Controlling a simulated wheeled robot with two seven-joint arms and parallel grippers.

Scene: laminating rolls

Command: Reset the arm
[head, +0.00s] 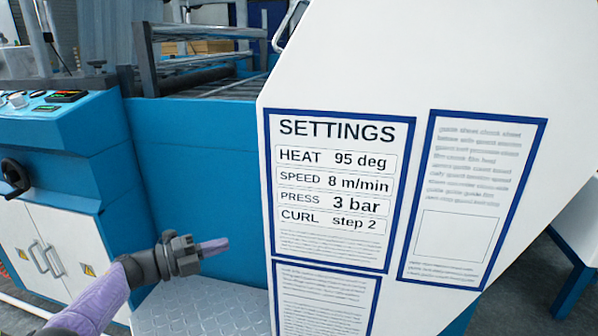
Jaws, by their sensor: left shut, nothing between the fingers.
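My left gripper (214,247) reaches in from the lower left on a purple and dark grey arm. It is shut and empty, with its fingers pointing right. It is in front of the blue machine side, above a grey metal tread plate, and left of the white panel (350,60). A settings sheet (330,190) on that panel reads heat 95 deg, speed 8 m/min, press 3 bar, curl step 2. My right gripper is not in view.
The blue laminating machine (200,160) fills the left and middle. Its control panel (45,100) has buttons, with white cabinet doors (45,250) below. The tread plate (200,308) lies low in front. A second sheet (470,200) hangs on the white panel. A blue-legged table (575,260) stands far right.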

